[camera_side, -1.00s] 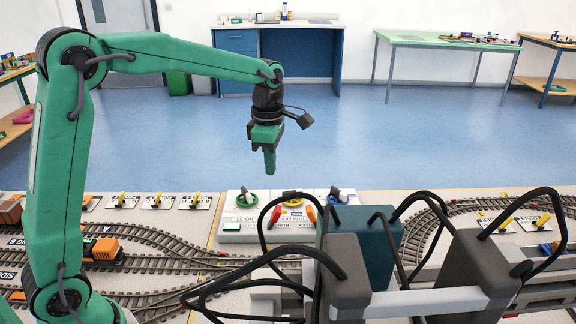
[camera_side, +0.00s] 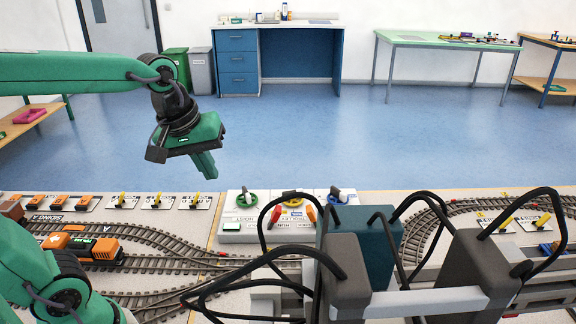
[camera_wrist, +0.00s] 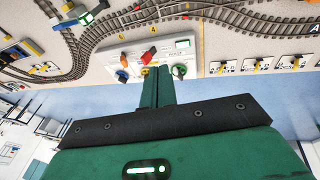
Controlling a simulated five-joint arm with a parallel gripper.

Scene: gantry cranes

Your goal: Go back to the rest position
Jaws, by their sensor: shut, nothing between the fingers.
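My gripper (camera_side: 207,165) is green and shut, with nothing held. In the side view it hangs in the air at the left, tilted with its fingertips down to the right, above the table's far edge. In the wrist view my gripper (camera_wrist: 158,76) shows its closed fingers over part of the control panel. The control panel (camera_side: 262,228) carries a green, a yellow and a blue-and-white knob, with red and orange levers. The panel also shows in the wrist view (camera_wrist: 200,68). My gripper is apart from the panel and touches nothing.
An orange locomotive (camera_side: 80,250) stands on the tracks at the left. Several yellow-lever switch plates (camera_side: 158,201) line the far edge. A grey crane (camera_side: 470,270) with black cables fills the right foreground. The blue floor (camera_side: 350,125) beyond is free.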

